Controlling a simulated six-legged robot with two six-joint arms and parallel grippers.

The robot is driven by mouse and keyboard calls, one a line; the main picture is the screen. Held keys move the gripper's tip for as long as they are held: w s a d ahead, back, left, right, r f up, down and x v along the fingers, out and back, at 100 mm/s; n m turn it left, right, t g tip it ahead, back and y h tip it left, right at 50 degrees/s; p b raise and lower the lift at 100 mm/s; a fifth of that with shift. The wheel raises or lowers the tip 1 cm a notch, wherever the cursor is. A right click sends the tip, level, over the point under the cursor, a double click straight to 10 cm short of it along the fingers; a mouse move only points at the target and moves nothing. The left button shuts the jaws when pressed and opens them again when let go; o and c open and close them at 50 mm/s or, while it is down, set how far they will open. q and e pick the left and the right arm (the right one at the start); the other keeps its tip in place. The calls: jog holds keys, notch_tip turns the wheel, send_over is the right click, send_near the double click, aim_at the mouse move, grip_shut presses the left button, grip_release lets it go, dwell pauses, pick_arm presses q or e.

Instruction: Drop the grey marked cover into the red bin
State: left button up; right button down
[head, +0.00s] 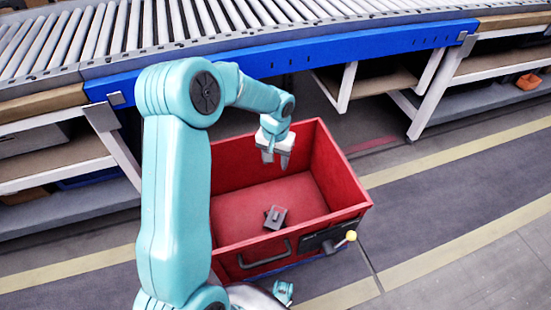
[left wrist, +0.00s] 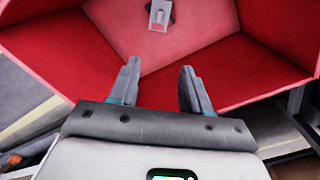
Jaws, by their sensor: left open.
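The grey cover (head: 275,217) lies on the floor of the red bin (head: 232,199), towards its front. A darker marked part shows on or beside it, too small to read. In the left wrist view the cover (left wrist: 159,17) is at the top, apart from the fingers, and the bin's red walls (left wrist: 275,30) surround it. My left gripper (head: 275,162) is open and empty, pointing down above the bin's inside, behind and above the cover. Its two spread fingers (left wrist: 160,72) show nothing between them. My right gripper is not in view.
A roller conveyor (head: 150,28) with a blue side rail (head: 370,45) runs behind the bin. Shelves (head: 55,165) stand under it. The bin's front has a handle (head: 265,258) and a yellow knob (head: 351,236). The floor (head: 450,200) to the right is clear.

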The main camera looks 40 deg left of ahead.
pick_arm(q)
notch_tip(320, 180, up, 16)
jog(key=p, duration=0.5)
